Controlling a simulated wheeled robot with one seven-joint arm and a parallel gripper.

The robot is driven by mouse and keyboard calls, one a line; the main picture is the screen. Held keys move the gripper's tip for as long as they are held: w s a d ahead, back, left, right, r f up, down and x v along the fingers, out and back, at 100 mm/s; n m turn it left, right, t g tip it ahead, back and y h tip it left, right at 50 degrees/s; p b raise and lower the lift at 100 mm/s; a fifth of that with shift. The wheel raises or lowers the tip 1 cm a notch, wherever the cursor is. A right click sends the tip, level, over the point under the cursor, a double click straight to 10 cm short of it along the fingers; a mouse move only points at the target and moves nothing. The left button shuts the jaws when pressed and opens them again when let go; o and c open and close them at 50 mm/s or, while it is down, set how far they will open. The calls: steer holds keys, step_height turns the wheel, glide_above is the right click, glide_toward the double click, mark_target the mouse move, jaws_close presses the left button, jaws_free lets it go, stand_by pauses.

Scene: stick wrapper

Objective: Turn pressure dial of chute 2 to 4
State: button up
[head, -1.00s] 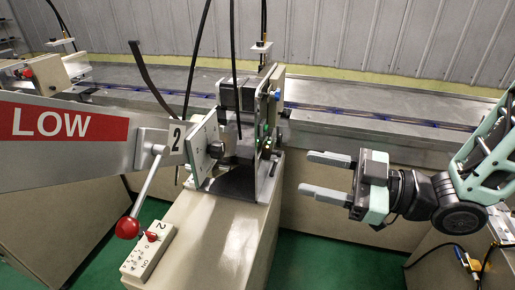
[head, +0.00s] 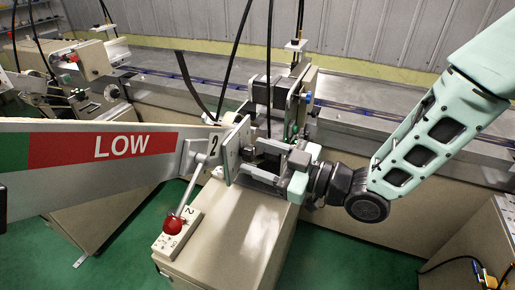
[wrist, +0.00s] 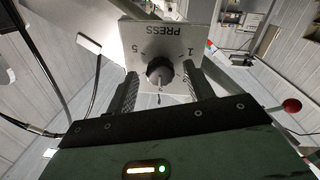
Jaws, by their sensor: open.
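The pressure dial is a dark round knob (wrist: 159,70) on a white plate (wrist: 185,38) marked PRESS in the wrist view. Numbers 5, 1 and apparently 2 show around it; the rest are covered, and its setting cannot be read. My gripper (wrist: 161,84) is open, with one finger on each side of the knob; contact cannot be told. There the knob is hidden by my gripper.
A long chute panel marked LOW (head: 120,146) extends left from the plate. A lever with a red ball (head: 173,226) hangs below, by a small switch box (head: 180,238). The machine body (head: 240,230) stands under my gripper. Another machine (head: 85,70) is at the back left.

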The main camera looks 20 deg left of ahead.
steer(key=shift+a, duration=0.55)
steer(key=c, duration=1)
steer(key=shift+o, duration=0.2)
steer(key=shift+w, duration=0.1)
steer(key=shift+m, duration=0.3)
steer(key=shift+f+m+b, duration=0.1)
steer(key=shift+m+b, duration=0.3)
steer(key=shift+m, duration=0.6)
steer(key=m, duration=0.3)
steer(key=shift+d, duration=0.1)
steer(key=m+p, duration=0.1)
steer(key=m, duration=0.4)
steer(key=shift+m+g+h, duration=0.3)
steer(key=shift+g+h, duration=0.1)
